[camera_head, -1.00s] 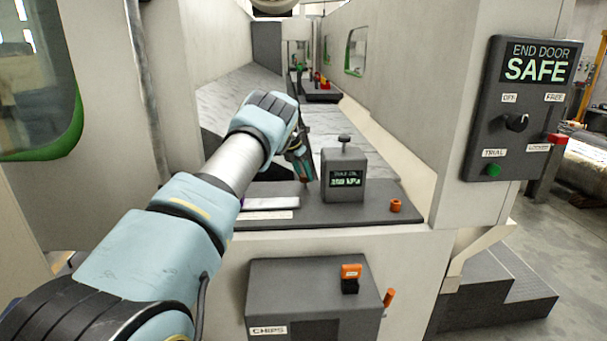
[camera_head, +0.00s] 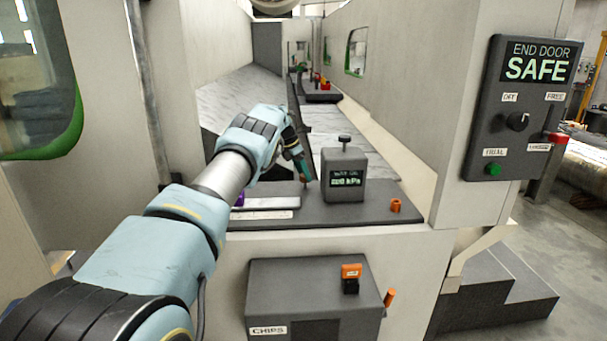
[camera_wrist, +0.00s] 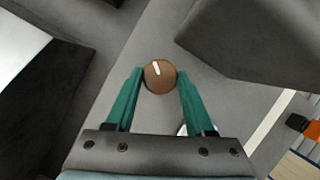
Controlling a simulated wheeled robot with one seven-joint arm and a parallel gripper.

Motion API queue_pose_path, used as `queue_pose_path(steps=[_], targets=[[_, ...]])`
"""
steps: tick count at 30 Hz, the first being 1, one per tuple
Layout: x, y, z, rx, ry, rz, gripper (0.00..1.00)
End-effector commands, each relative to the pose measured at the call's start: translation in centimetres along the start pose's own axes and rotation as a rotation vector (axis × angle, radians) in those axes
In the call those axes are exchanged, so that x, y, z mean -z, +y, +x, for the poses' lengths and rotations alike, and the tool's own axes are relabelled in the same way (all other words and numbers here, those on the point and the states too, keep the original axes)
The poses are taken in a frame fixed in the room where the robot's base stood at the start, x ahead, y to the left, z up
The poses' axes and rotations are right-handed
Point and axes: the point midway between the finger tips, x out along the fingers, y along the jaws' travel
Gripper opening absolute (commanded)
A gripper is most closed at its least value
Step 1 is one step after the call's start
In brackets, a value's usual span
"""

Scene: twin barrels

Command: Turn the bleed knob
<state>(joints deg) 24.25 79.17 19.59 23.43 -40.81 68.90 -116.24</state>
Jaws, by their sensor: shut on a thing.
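The bleed knob (camera_wrist: 159,77) is a round brown knob with a white pointer mark that points up and slightly left in the wrist view. My gripper (camera_head: 305,177) reaches down onto the dark grey shelf, just left of the gauge box (camera_head: 344,165). In the wrist view, my gripper's green fingers (camera_wrist: 158,84) are closed around the knob's two sides. In the head view, the knob is mostly hidden by the fingers. The gauge box has a small black knob on top and a lit kPa readout, blurred but seeming to show 220.
An orange cap (camera_head: 395,206) stands on the shelf right of the gauge box. A pale labelled strip (camera_head: 266,208) lies to the left. A grey chips box (camera_head: 315,290) is below. The SAFE door panel (camera_head: 515,110) is at right.

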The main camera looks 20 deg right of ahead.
Motion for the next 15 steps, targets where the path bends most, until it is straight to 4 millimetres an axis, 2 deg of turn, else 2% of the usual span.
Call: queue_pose_path(steps=[9,10,15], targets=[[-0.01,-0.04,-0.01,0.003,0.0,0.006,0.0],[-0.01,-0.04,-0.01,0.003,0.0,0.006,0.56],[0.0,-0.02,-0.02,0.002,0.0,0.006,0.75]])
